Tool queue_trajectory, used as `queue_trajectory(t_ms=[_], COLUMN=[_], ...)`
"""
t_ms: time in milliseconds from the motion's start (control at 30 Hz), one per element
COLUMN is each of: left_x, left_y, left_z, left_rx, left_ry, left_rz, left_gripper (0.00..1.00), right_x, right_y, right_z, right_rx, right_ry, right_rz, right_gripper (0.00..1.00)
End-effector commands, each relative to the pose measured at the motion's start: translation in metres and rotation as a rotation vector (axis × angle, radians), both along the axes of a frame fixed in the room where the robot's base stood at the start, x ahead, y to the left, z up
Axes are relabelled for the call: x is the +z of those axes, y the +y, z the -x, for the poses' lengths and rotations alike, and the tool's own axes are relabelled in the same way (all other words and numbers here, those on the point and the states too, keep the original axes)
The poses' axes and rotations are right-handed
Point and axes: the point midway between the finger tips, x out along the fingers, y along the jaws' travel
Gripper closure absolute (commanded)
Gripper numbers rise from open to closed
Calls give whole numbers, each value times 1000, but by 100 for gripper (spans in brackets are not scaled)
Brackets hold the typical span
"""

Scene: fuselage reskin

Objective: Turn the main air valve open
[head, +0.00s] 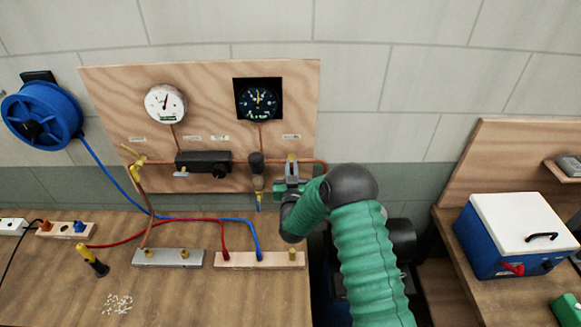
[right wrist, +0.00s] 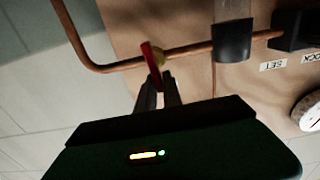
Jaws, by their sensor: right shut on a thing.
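The main air valve shows in the right wrist view as a red handle (right wrist: 151,56) with a brassy body (right wrist: 159,58) on a copper pipe (right wrist: 185,50). In the head view a brassy part of the valve (head: 291,160) shows just above my right gripper (head: 290,183), at the right end of the pipe on the wooden board. My right gripper, also in the right wrist view (right wrist: 159,80), has its fingers closed together on the valve handle. The fingers hide part of the handle, so its exact turn is hard to tell. My left gripper is not in view.
The wooden board (head: 220,95) carries a white gauge (head: 165,104), a dark gauge (head: 258,100) and a black regulator (head: 203,162). A blue hose reel (head: 41,115) hangs at left. A blue box (head: 515,240) stands at right.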

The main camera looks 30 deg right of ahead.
Motion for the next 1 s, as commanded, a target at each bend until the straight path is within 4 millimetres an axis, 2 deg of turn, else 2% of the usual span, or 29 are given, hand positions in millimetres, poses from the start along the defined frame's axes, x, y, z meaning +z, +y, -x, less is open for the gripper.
queue_trajectory(t_ms=[567,1000], left_x=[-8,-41], left_y=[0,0], left_z=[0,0], left_rx=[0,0], left_ry=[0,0], left_rz=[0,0], left_gripper=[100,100], right_x=[-1,-5], right_y=[4,13], right_z=[-3,-8], right_rx=[5,7], right_ry=[27,200], right_rz=[48,334], right_gripper=[100,100])
